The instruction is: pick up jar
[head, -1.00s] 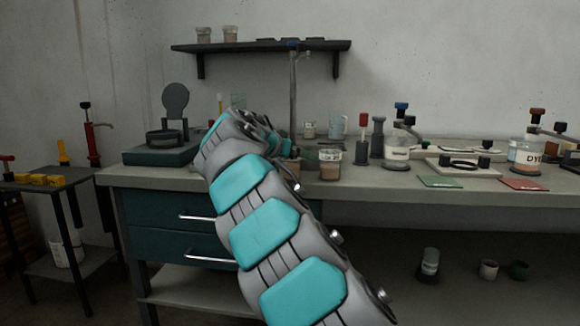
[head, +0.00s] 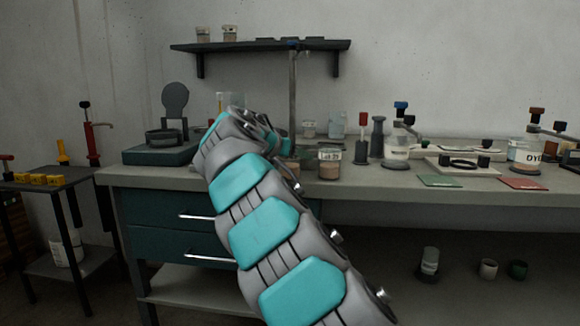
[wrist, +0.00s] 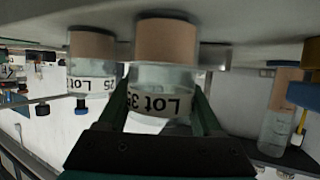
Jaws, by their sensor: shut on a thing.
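A clear glass jar (wrist: 163,75) with tan contents and a label reading "Lot 35" stands between the fingers of my gripper (wrist: 160,105) in the wrist view, where the picture is upside down. The gripper is shut on the jar's sides. I cannot tell whether the jar's base touches the bench. In the head view my arm hides the gripper and most of the jar. A similar labelled jar (head: 329,163) stands close to the right on the bench; it also shows at left in the wrist view (wrist: 91,65).
The grey workbench (head: 385,183) carries stoppered bottles (head: 398,145), a balance-like device (head: 160,145) at left, and green (head: 440,181) and red (head: 523,183) mats at right. A tap post (head: 293,95) rises behind my gripper, below a wall shelf (head: 262,45).

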